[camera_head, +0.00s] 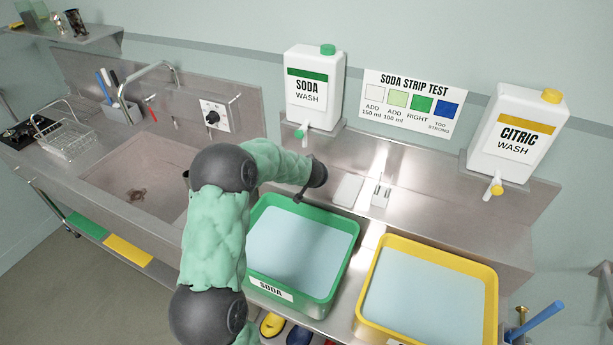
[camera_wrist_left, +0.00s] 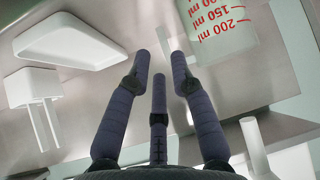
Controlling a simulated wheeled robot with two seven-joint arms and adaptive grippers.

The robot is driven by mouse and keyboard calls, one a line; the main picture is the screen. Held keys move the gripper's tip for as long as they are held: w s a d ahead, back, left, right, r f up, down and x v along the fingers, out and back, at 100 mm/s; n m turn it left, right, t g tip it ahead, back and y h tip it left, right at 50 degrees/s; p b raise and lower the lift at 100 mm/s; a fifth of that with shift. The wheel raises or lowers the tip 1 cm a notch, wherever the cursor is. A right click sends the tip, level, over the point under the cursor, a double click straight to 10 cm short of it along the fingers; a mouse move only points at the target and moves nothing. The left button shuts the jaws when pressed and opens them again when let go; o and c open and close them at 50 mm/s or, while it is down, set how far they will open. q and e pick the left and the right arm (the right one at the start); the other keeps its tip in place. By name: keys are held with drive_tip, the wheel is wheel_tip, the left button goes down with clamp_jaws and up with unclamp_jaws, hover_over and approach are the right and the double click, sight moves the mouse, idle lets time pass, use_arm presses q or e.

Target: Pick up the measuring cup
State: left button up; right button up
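The measuring cup (camera_wrist_left: 222,24) is clear with red ml marks. It shows at the top right of the left wrist view, partly cut off by the frame edge. I cannot make it out in the head view, where my left arm covers part of the counter. My left gripper (camera_head: 302,193) is above the steel counter at the back edge of the green soda tray. In the left wrist view its dark fingers (camera_wrist_left: 160,75) are spread with nothing between them, and the cup is beyond them to the right, apart from them. My right gripper is not in view.
The green soda tray (camera_head: 344,262) and yellow citric tray (camera_head: 489,285) hold pale liquid. A soda container (camera_head: 314,88) and a citric container (camera_head: 517,132) stand behind. A white dish (camera_head: 347,190) and white strip holder (camera_head: 381,193) lie right of my gripper. A sink (camera_head: 140,180) is left.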

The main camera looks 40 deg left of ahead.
use_arm(q)
drive_tip(key=b+x, duration=0.2)
drive_tip(key=x, duration=0.3)
drive_tip(key=shift+w+a+f, duration=0.1)
drive_tip(key=shift+f, duration=0.3)
drive_tip(key=shift+r, duration=0.1)
clamp_jaws()
